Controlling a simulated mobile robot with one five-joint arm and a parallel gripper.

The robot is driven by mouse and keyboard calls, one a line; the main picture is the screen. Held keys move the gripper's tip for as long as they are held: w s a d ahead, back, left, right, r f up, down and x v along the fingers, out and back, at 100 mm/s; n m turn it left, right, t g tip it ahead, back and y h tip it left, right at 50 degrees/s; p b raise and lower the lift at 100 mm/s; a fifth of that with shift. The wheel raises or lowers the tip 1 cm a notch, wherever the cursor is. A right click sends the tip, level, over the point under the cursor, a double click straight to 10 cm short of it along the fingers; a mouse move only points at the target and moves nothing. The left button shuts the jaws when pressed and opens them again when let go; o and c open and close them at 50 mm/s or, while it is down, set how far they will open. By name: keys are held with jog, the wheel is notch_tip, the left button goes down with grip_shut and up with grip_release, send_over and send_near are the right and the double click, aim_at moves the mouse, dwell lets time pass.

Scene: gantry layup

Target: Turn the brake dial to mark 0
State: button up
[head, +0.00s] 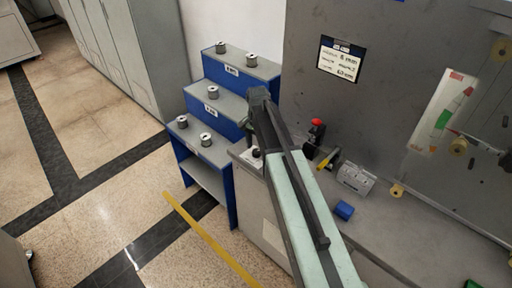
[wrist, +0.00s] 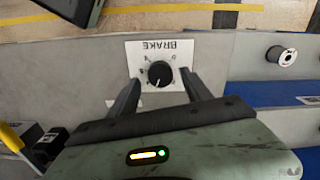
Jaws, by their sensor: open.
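The brake dial (wrist: 160,74) is a round black knob on a white plate (wrist: 133,52) lettered BRAKE, which appears upside down in the wrist view. A small pale line shows on the knob, toward the lower side of the picture; the marks around it are too small to read surely. My gripper (wrist: 159,79) is open, with one dark finger on each side of the knob. I cannot tell whether the fingers touch it. In the head view, the dial (head: 256,152) is a small dark knob beside my arm, and my fingertips are not clearly visible.
A red button (head: 317,125), a yellow handle (head: 327,160) and a blue block (head: 344,210) are on the grey machine right of my arm. A blue stepped rack (head: 205,140) with several spools stands at left. Open floor lies further left.

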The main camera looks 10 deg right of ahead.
aim_at(257, 151)
notch_tip(257, 151, up, 6)
jog(key=p, duration=0.4)
jog(key=shift+p, duration=0.4)
jog(key=shift+f, duration=0.1)
